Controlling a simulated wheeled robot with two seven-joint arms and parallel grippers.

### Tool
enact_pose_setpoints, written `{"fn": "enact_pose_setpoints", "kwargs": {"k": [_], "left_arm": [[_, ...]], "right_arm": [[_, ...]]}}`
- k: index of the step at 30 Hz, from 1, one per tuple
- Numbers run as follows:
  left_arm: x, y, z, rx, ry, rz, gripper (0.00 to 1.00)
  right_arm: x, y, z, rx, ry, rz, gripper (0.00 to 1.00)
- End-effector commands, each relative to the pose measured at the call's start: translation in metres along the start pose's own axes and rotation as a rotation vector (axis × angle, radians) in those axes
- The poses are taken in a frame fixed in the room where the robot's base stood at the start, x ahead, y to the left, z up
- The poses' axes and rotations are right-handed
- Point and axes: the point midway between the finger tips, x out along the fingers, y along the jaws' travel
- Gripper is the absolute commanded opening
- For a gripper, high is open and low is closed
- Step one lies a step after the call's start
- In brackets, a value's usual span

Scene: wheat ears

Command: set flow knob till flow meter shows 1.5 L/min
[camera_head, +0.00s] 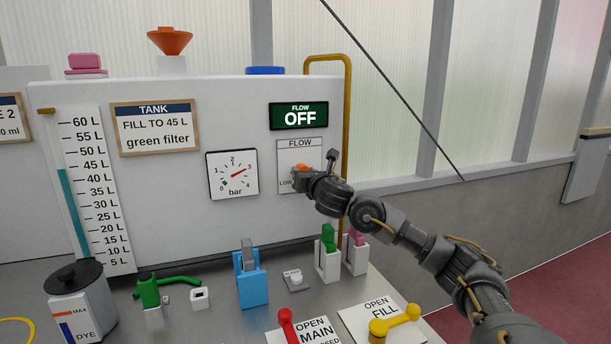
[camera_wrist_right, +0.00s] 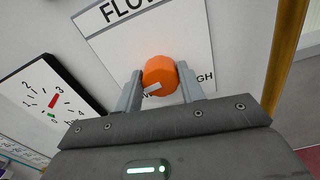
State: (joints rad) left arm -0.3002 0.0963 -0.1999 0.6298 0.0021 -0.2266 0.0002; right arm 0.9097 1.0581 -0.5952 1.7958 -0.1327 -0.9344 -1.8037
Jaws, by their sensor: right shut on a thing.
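The orange flow knob (camera_head: 301,168) sits on the white FLOW plate (camera_head: 299,150) on the upright panel. In the right wrist view the knob (camera_wrist_right: 160,75) has a pale pointer mark aimed to the lower left. My right gripper (camera_head: 298,176) is at the knob, its two fingers on either side, shut on it; it also shows in the right wrist view (camera_wrist_right: 161,88). The gripper partly hides the plate's lower lettering. The flow meter (camera_head: 299,116) is a green display above the plate and reads OFF. My left gripper is not in view.
A pressure dial (camera_head: 232,175) is left of the FLOW plate, its red needle near 3 bar. A brown pipe (camera_head: 347,120) runs close on the right. Red (camera_head: 290,325) and yellow (camera_head: 395,322) levers, and a blue holder (camera_head: 251,284), stand on the bench below.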

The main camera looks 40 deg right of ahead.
Motion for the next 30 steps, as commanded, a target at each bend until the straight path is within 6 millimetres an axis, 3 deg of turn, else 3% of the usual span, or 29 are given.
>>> {"fn": "enact_pose_setpoints", "kwargs": {"k": [7,8,12,23,30], "left_arm": [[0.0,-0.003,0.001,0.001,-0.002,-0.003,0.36],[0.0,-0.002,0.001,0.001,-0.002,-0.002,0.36],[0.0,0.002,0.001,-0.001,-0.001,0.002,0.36],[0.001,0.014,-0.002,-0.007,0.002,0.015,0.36],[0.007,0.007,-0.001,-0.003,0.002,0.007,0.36]], "right_arm": [[0.0,0.0,0.0,0.0,0.001,-0.001,0.16],[0.0,0.0,0.0,0.0,0.001,-0.001,0.42],[0.0,0.0,0.0,0.001,0.001,-0.001,0.6],[-0.005,0.0,-0.001,0.001,0.0,0.0,0.6],[-0.046,-0.001,-0.001,-0.003,0.0,0.001,0.6]]}}
